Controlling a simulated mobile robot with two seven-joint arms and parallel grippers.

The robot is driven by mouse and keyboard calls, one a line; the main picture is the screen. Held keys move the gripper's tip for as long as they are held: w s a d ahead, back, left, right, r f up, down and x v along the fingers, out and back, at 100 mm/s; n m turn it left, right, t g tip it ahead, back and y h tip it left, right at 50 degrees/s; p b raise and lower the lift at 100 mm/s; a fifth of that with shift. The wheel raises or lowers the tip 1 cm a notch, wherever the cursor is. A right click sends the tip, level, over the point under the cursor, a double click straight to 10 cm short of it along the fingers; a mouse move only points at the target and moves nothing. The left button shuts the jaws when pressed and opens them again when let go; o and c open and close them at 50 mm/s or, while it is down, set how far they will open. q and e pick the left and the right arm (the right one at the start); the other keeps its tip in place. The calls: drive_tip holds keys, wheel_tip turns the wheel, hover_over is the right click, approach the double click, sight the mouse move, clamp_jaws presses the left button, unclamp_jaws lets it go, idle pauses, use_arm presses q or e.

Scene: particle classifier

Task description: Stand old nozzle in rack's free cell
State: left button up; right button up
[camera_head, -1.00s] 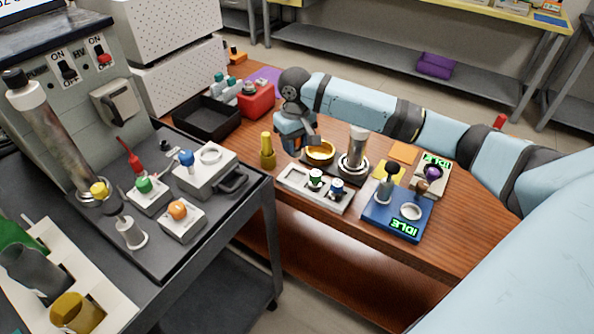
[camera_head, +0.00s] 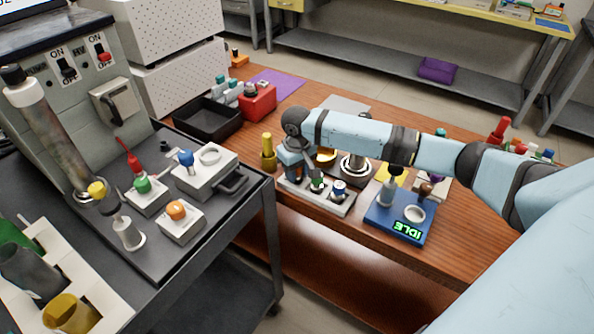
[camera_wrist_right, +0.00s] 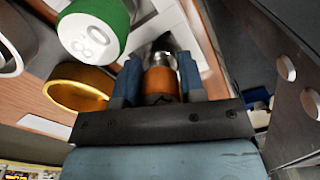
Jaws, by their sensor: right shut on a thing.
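The old nozzle (camera_wrist_right: 160,78) is an orange-brown piece with a metallic tip, gripped between my right gripper's blue fingers (camera_wrist_right: 158,82) in the right wrist view. The white rack (camera_head: 320,203) lies on the wooden table with a green-capped nozzle (camera_head: 317,184) and a blue-capped nozzle (camera_head: 338,189) standing in it. My right gripper (camera_head: 288,177) is at the rack's left end, beside the green-capped nozzle, which shows marked "0.8" in the wrist view (camera_wrist_right: 92,28). The gripper hides the held nozzle in the head view; whether it touches the rack cannot be told. My left gripper is out of view.
A brass post (camera_head: 268,150) stands left. A blue scale (camera_head: 390,220) reading IDLE is to the right. The dark cart (camera_head: 240,205) adjoins at left.

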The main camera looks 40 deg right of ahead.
drive_tip(key=shift+f, duration=0.1)
drive_tip(key=o, duration=1)
drive_tip(key=shift+c, duration=0.2)
wheel_tip(320, 180, up, 12)
drive_tip(key=shift+r+p, duration=0.15)
drive_tip(key=shift+p, duration=1.05)
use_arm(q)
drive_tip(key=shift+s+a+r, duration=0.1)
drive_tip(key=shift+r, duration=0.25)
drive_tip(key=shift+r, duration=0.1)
